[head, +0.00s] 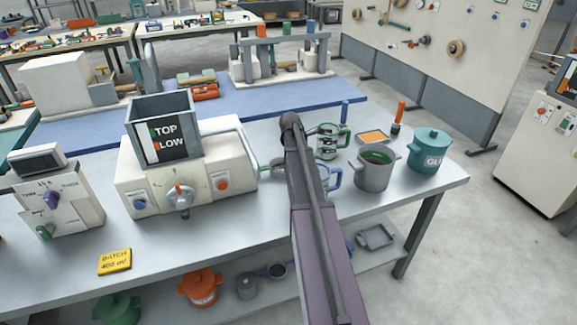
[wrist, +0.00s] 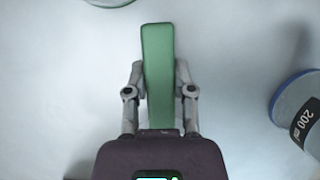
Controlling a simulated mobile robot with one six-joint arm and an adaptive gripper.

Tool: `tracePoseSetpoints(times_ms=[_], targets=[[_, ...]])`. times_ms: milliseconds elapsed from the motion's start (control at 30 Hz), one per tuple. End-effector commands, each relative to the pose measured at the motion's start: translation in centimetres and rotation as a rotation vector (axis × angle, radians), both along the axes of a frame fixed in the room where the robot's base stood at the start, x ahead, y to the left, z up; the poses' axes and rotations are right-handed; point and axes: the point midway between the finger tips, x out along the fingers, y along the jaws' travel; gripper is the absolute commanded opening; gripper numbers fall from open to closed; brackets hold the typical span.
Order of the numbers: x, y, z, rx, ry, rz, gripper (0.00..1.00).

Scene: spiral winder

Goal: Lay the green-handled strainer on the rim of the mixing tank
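In the wrist view the strainer's green handle (wrist: 158,60) lies between the two fingers of my gripper (wrist: 159,78). The fingers look closed against both of its sides. A grey two-handled pot with green inside, apparently the mixing tank (head: 372,177), stands upright on the bench to the right of my arm. Its rim is open, with nothing seen lying across it.
A teal glue pot (head: 428,152) stands right of the grey pot. A green-handled jug (head: 327,143) and a blue-rimmed 200 ml beaker (wrist: 302,112) stand close to my gripper. A cream machine (head: 185,175) stands left.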

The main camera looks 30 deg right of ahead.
Motion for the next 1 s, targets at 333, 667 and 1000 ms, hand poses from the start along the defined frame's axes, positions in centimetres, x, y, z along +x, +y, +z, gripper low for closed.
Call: tracePoseSetpoints(times_ms=[333, 667, 1000], targets=[[0.0, 0.0, 0.0, 0.000, 0.000, 0.000, 0.00], [0.0, 0.0, 1.2, 0.000, 0.000, 0.000, 0.00], [0.1, 0.0, 4.3, 0.000, 0.000, 0.001, 0.00]])
